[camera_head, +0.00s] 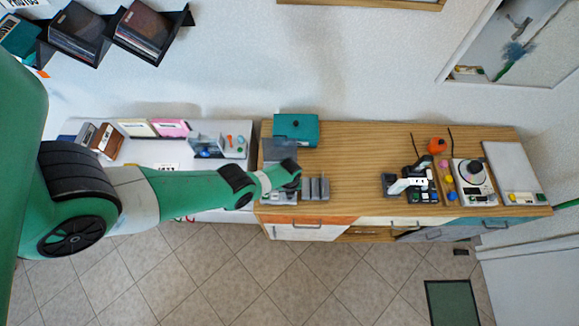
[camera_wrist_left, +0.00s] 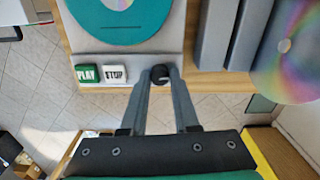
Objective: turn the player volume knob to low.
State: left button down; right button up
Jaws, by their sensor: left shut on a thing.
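The disc player (camera_wrist_left: 130,54) is a light grey box with a teal-labelled disc (camera_wrist_left: 120,12) on top, a green PLAY button (camera_wrist_left: 88,74) and a white STOP button (camera_wrist_left: 115,73). Its volume knob (camera_wrist_left: 160,71) is small, round and dark, with a pale mark, at the front right corner. My left gripper (camera_wrist_left: 161,76) is shut on the knob, one finger on each side. In the head view my left gripper (camera_head: 288,180) is over the player at the left end of the wooden counter, and hides most of it. My right gripper is not in view.
Grey upright slabs (camera_head: 316,188) stand right of the player, with a shiny disc (camera_wrist_left: 290,50) beside them in the wrist view. A teal box (camera_head: 296,129) is behind. The wooden counter (camera_head: 355,165) is clear further right, before a white-and-black device (camera_head: 410,184) and a turntable (camera_head: 473,180).

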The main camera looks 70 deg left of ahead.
pick_arm(q)
jog(key=n, duration=1.3)
jog(key=shift+n, duration=0.3)
jog(key=n, duration=1.3)
jog(key=shift+n, duration=0.3)
jog(key=n, duration=0.4)
jog(key=shift+n, duration=2.8)
